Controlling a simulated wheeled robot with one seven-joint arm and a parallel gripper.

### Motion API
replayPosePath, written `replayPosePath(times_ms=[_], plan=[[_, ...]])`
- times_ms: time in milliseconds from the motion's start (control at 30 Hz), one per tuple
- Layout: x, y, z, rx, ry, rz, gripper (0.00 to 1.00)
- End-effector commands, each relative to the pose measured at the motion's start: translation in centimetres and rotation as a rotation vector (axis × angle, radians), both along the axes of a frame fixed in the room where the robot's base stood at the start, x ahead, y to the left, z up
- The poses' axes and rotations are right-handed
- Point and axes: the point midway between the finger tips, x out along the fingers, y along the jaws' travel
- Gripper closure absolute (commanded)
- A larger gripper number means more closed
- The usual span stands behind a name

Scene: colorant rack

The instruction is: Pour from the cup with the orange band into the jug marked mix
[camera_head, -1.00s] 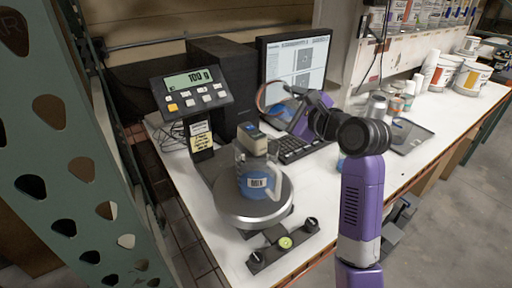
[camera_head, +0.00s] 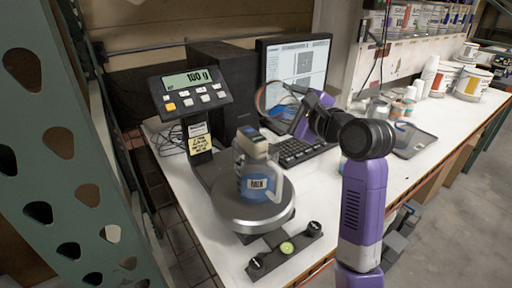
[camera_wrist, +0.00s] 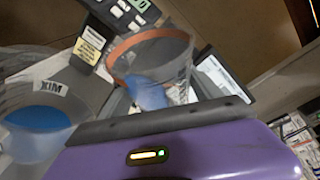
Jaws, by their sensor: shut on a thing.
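The clear cup with the orange band (camera_wrist: 150,62) is tilted in the wrist view, with blue colorant inside. In the head view its orange rim (camera_head: 259,98) shows above and behind the jug. My gripper (camera_head: 300,112) is shut on the cup and holds it in the air; its fingertips are mostly hidden. The clear jug marked MIX (camera_head: 258,184) stands upright on the round scale plate (camera_head: 228,214), with blue liquid in its lower part. The jug (camera_wrist: 40,118) is left of the cup in the wrist view. I see no stream between them.
The scale display (camera_head: 190,82) shows a gram reading, its digits blurred. A black tray (camera_head: 413,141) and several containers are at right. A green perforated upright (camera_head: 60,170) borders the left.

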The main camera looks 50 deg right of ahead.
Motion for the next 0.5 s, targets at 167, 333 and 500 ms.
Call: replayPosePath(times_ms=[167,333,500], plan=[[-0.05,-0.04,-0.24,-0.024,-0.002,-0.001,0.68],[-0.05,-0.02,-0.26,-0.049,-0.001,-0.001,0.68],[-0.03,0.03,-0.32,-0.071,-0.001,-0.001,0.68]])
